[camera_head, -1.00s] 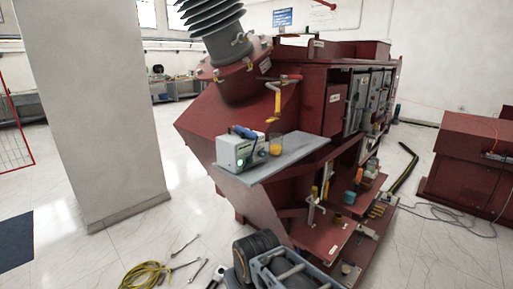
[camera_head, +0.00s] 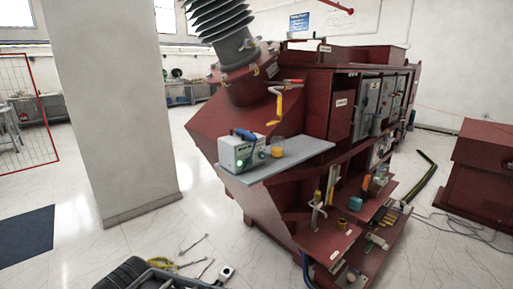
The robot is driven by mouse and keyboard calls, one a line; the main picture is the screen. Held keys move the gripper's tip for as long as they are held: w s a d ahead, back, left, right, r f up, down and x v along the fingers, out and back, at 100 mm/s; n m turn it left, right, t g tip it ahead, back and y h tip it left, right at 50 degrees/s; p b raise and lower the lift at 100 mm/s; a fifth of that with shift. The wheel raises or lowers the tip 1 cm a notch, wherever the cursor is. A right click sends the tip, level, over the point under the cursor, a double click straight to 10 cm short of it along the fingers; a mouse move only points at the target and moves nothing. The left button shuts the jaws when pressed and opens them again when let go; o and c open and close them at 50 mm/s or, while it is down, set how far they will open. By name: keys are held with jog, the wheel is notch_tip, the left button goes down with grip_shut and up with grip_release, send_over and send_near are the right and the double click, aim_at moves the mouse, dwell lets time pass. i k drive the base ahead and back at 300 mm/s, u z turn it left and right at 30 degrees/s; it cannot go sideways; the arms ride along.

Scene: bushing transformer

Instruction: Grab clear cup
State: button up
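A clear cup (camera_head: 277,146) with yellow-orange contents in its lower part stands upright on a grey shelf (camera_head: 303,154). The shelf juts from the dark red transformer housing (camera_head: 222,127). A pale instrument box (camera_head: 238,153) with a blue handle and a green light stands just left of the cup. I cannot make out my gripper in this view. Nothing is seen touching the cup.
A yellow handle (camera_head: 279,105) hangs above the cup. Lower red shelves (camera_head: 327,241) hold several small parts. A wide pale pillar (camera_head: 110,110) stands left. Tools and yellow cable (camera_head: 165,264) lie on the floor. Dark parts at the bottom edge are unclear.

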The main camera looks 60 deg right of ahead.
aim_at(277, 142)
jog(key=z, duration=0.05)
jog(key=i, duration=0.85)
jog(key=z, duration=2.3)
